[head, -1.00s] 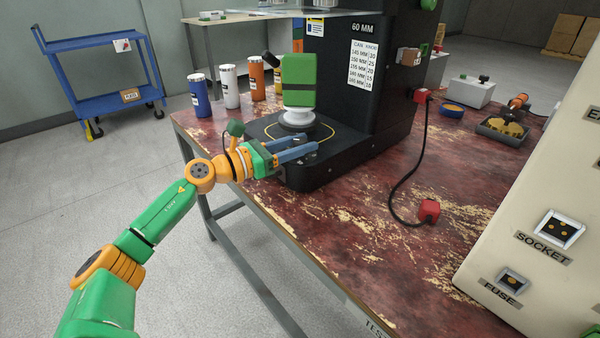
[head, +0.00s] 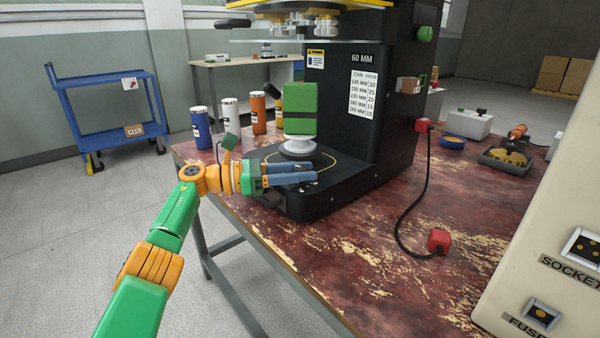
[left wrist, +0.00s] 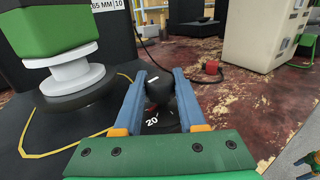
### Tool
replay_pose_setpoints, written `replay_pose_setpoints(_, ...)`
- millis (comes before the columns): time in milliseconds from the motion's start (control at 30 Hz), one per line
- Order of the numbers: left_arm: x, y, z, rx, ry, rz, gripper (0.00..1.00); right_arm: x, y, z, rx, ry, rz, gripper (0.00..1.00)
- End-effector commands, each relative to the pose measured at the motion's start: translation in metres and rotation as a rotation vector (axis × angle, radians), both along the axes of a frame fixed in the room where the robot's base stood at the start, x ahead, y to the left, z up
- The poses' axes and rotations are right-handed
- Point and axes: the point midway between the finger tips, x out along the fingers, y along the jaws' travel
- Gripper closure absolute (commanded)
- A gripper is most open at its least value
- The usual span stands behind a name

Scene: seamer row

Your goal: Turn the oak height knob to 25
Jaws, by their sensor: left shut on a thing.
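The height knob (left wrist: 158,88) shows in the left wrist view as a dark, rounded knob with a white pointer line, low on the black machine's base. I see no oak colour on it. A number 20 (left wrist: 152,122) is legible on the dial beside it; other marks are hidden or too small to read. My left gripper (head: 317,177) reaches across the front of the base. In the left wrist view its two blue fingers (left wrist: 160,76) are shut on the knob, one on each side. In the head view the fingers hide the knob. My right gripper is out of view.
The black seamer (head: 365,120) bears a chart pairing can sizes with knob numbers. A green block (head: 300,103) stands on its white pedestal. Several cans, including a blue one (head: 201,128), line the left. A black cable ends in a red plug (head: 439,241). A cream cabinet (head: 540,225) stands right.

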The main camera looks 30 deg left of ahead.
Motion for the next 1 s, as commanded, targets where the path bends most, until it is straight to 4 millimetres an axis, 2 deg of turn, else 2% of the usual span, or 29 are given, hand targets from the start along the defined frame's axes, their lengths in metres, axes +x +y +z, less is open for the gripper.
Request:
replay_pose_setpoints(300, 0.000, 0.000, 0.000, 0.001, 0.001, -0.001, 1.00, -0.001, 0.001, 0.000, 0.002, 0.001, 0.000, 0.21)
replay_pose_setpoints(333, 0.000, 0.000, 0.000, 0.001, 0.001, -0.001, 0.55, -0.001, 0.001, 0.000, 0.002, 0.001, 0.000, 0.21)
replay_pose_setpoints(400, 0.000, 0.000, 0.000, 0.001, 0.001, -0.001, 0.36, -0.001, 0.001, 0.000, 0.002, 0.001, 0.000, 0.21)
replay_pose_setpoints(433, 0.000, 0.000, 0.000, 0.001, 0.001, -0.001, 0.30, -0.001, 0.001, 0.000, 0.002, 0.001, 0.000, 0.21)
replay_pose_setpoints(733, -0.001, 0.002, -0.001, 0.001, 0.001, 0.001, 0.30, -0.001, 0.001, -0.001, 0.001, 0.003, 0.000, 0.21)
replay_pose_setpoints(1000, -0.035, 0.043, -0.001, 0.001, 0.001, 0.004, 0.30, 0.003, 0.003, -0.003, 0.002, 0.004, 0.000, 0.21)
